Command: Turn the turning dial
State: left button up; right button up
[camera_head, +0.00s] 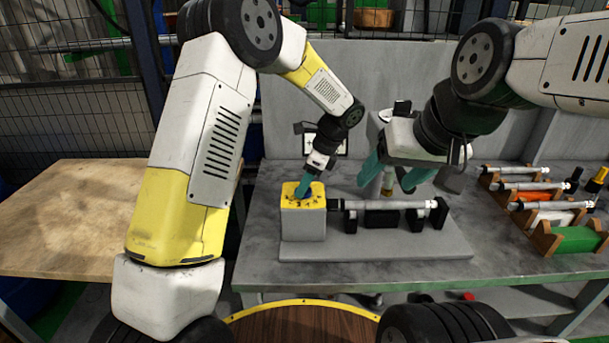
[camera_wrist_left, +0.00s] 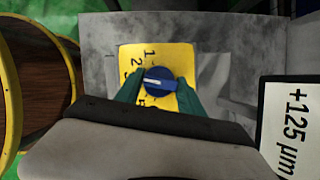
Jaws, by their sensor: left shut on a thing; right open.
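The turning dial is a round blue knob (camera_wrist_left: 159,81) with a pale pointer line, set on a yellow plate (camera_wrist_left: 178,54) with black numbers. In the head view the yellow plate (camera_head: 291,202) tops a grey block at the left end of the grinder (camera_head: 385,246). My left gripper (camera_head: 305,190) reaches down from above onto the dial and hides most of it there. In the left wrist view its teal fingers (camera_wrist_left: 158,88) stand on both sides of the knob, shut on it. My right gripper (camera_head: 396,180) is open and empty above the grinder's shaft (camera_head: 385,204).
A display reading "+125 µm" (camera_wrist_left: 295,125) stands to the right in the left wrist view. Racks with several shafts (camera_head: 534,186) lie on the right of the grey table. A wooden table (camera_head: 70,215) at the left is bare.

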pick_arm(q)
jog(key=o, duration=1.3)
jog(key=v, duration=0.8)
